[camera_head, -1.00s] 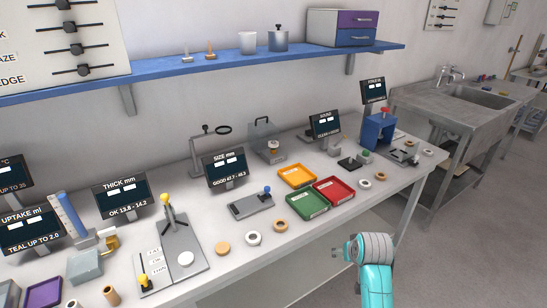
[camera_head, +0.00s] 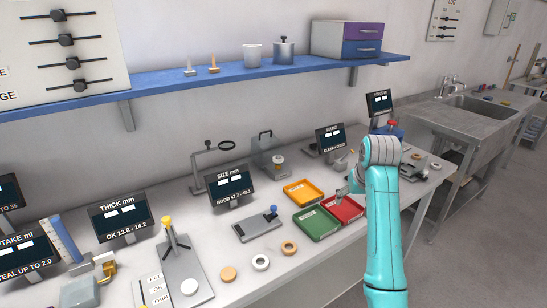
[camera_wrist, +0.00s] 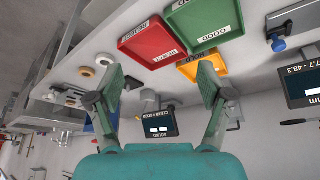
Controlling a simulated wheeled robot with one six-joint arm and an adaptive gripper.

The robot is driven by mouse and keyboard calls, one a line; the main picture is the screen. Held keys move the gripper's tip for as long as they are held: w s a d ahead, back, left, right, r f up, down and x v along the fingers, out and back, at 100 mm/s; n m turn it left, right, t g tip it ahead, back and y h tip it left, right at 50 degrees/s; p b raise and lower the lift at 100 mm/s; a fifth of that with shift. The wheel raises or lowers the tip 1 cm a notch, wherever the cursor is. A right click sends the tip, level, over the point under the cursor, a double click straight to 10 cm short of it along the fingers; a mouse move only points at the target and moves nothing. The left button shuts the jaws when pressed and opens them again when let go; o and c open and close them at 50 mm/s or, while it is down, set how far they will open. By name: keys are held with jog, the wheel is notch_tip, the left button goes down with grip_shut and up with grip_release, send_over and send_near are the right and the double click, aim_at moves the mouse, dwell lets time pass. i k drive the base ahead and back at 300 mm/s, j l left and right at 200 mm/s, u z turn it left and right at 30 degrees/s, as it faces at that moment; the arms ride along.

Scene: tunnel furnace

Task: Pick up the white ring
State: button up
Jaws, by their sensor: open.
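A white ring (camera_head: 261,262) lies flat on the bench near its front edge in the head view, just left of a tan ring (camera_head: 289,248).
Green (camera_head: 317,224), red (camera_head: 354,216) and yellow (camera_head: 302,201) trays stand mid-bench. A tan disc (camera_head: 228,274) lies left of the white ring. Display screens such as the size display (camera_head: 230,183) stand behind. A blue shelf (camera_head: 230,78) runs above.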

aim_at(278, 161)
jog(key=i+j, duration=1.05)
jog(key=j, duration=0.1)
